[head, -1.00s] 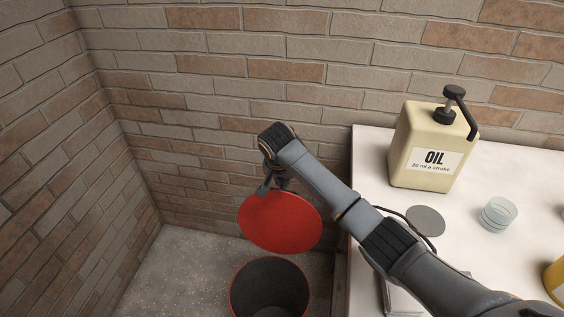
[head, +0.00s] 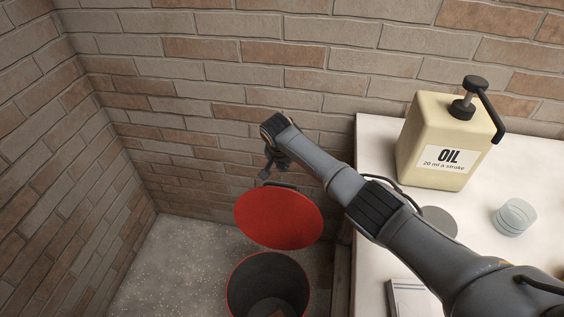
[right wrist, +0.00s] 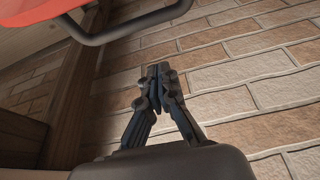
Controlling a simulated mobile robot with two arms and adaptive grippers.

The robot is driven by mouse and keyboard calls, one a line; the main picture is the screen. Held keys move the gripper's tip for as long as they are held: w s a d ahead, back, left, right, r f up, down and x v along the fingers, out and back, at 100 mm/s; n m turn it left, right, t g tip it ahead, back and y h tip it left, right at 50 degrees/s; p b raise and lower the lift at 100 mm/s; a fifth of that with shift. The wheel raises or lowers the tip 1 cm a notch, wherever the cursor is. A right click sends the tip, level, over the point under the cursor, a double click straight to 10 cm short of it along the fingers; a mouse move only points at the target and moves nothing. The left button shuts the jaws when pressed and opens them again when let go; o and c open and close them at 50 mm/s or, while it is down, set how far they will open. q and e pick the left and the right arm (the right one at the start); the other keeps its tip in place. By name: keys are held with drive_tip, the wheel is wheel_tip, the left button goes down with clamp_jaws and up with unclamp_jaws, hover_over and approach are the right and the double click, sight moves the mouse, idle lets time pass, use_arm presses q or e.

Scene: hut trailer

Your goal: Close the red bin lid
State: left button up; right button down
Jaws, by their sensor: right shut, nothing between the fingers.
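The red bin lid (head: 280,219) stands raised and tilted above the rear of the bin (head: 268,284), whose dark inside shows open. A dark handle (head: 282,186) is at the lid's upper edge. My right gripper (head: 266,173) hangs just above and left of that handle, apart from the lid as far as I can tell. In the right wrist view my right gripper (right wrist: 158,72) is shut and empty against the brick background. The red lid edge (right wrist: 100,8) and its dark handle bar (right wrist: 125,32) show at the top left there. My left gripper is not in view.
A white table (head: 375,150) stands at the right with an oil can (head: 428,165), a clear glass (head: 514,219) and a grey disc (head: 440,220). Brick walls (head: 200,75) close off the back and left. Bare floor (head: 180,260) lies left of the bin.

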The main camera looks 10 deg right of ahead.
drive_tip(key=s, duration=0.1)
drive_tip(key=s+a+p, duration=0.1)
drive_tip(key=s+f+p, duration=0.1)
drive_tip(key=shift+s+a, duration=0.2)
drive_tip(key=shift+a, duration=0.05)
drive_tip(key=shift+p, duration=0.3)
